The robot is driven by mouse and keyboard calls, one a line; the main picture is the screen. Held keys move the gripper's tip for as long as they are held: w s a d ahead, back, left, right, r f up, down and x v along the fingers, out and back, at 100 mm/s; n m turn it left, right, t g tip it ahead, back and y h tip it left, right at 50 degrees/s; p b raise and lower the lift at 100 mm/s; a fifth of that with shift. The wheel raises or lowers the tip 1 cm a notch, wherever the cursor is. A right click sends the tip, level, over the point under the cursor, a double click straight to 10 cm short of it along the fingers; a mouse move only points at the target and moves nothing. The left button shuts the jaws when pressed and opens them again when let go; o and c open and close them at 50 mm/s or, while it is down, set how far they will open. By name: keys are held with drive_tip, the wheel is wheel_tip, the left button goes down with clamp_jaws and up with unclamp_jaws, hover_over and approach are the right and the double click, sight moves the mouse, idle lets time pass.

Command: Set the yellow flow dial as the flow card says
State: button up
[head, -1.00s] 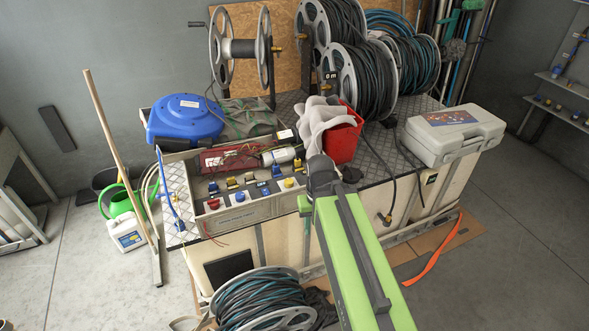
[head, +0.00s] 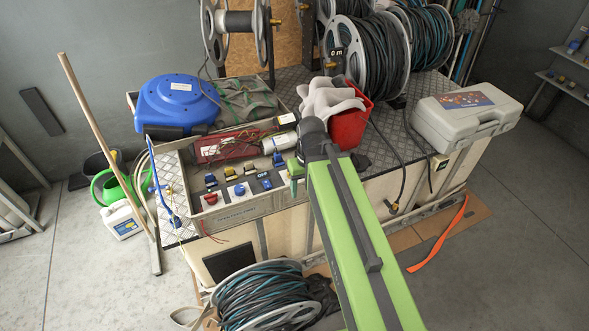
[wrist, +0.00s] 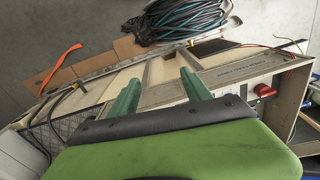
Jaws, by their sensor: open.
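My gripper (head: 296,172) is at the right end of the control panel (head: 245,208). In the wrist view, its two green fingers (wrist: 160,90) are apart with nothing between them, and the panel's side lies beyond and to the right. The yellow flow dial does not show now; my gripper and arm cover that end of the panel in the head view. A red knob (head: 211,198) and a blue knob (head: 239,189) show to the left. A small pale card (head: 287,119) stands behind the panel; its writing is too small to read, and I cannot tell if it is the flow card.
A red bucket (head: 349,130) with a grey cloth stands just behind my gripper. A blue reel case (head: 177,103) is at the left and a grey case (head: 466,117) at the right. Large hose reels (head: 372,55) stand behind. A hose coil (head: 262,295) lies in front of the bench.

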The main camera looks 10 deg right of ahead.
drive_tip(key=w+d+r+n+t+y, duration=0.1)
drive_tip(key=w+d+n+y, duration=0.15)
drive_tip(key=w+n, duration=0.45)
drive_tip(key=w+d+r+n+t+y, duration=0.1)
drive_tip(key=w+d+n, duration=0.2)
drive_tip(key=w, duration=0.8)
drive_tip(key=b+x, duration=1)
drive_tip(key=x, duration=0.1)
drive_tip(key=b+x, duration=0.5)
drive_tip(key=x, duration=0.1)
drive_tip(key=shift+s+d+f+b, duration=0.1)
drive_tip(key=shift+d+b, duration=0.25)
drive_tip(key=shift+d, duration=0.05)
drive_tip(key=shift+a+f, duration=0.2)
drive_tip(key=shift+f, duration=0.1)
drive_tip(key=shift+r, duration=0.1)
clamp_jaws()
